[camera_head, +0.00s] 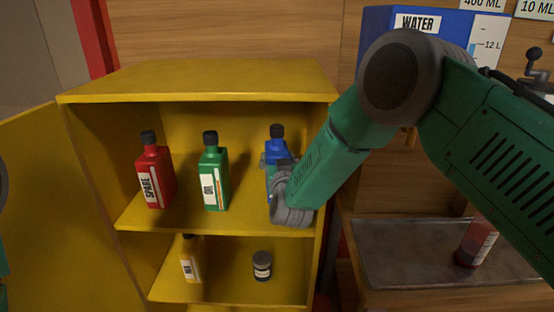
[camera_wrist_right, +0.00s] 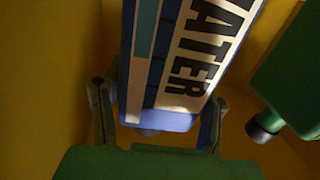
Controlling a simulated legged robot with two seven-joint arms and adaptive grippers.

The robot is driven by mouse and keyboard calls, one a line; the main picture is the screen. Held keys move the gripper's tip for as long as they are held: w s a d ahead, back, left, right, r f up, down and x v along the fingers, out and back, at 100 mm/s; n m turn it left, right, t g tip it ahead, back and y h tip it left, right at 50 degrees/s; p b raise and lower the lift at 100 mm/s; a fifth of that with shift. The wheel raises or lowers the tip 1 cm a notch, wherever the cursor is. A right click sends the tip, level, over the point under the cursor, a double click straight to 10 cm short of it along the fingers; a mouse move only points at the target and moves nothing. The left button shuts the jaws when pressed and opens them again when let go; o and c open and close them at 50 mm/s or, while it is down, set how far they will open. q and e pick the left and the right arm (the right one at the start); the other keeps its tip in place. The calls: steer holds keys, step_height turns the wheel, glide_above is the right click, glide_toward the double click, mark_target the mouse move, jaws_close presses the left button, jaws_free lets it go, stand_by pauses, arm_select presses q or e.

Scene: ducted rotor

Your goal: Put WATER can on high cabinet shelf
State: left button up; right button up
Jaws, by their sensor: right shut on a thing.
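The blue WATER can (camera_head: 277,145) with a dark cap stands upright at the right end of the yellow cabinet's upper shelf (camera_head: 240,222). Its white label with the word WATER fills the middle of the right wrist view (camera_wrist_right: 195,60). My left gripper is not in view.
A green OIL can (camera_head: 213,172) and a red SPARE can (camera_head: 154,172) stand to the left on the same shelf. A yellowish bottle (camera_head: 190,259) and a dark jar (camera_head: 262,266) are on the lower shelf. The cabinet door (camera_head: 45,215) is open at left. A blue WATER tank (camera_head: 430,22) is at upper right.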

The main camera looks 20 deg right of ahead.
steer(key=shift+f+b, duration=0.35)
steer(key=shift+f, duration=0.05)
stand_by(0.4)
steer(key=o, duration=1.8)
steer(key=shift+c, duration=0.2)
steer(key=o, duration=0.5)
steer(key=shift+f, duration=0.1)
steer(key=shift+o, duration=0.2)
steer(key=shift+s, duration=0.1)
steer(key=s+a+p, duration=0.1)
steer(key=s+p, duration=0.3)
steer(key=s, duration=0.5)
steer(key=shift+s+a+r, duration=0.15)
steer(key=shift+s+r, duration=0.1)
steer(key=shift+s, duration=0.15)
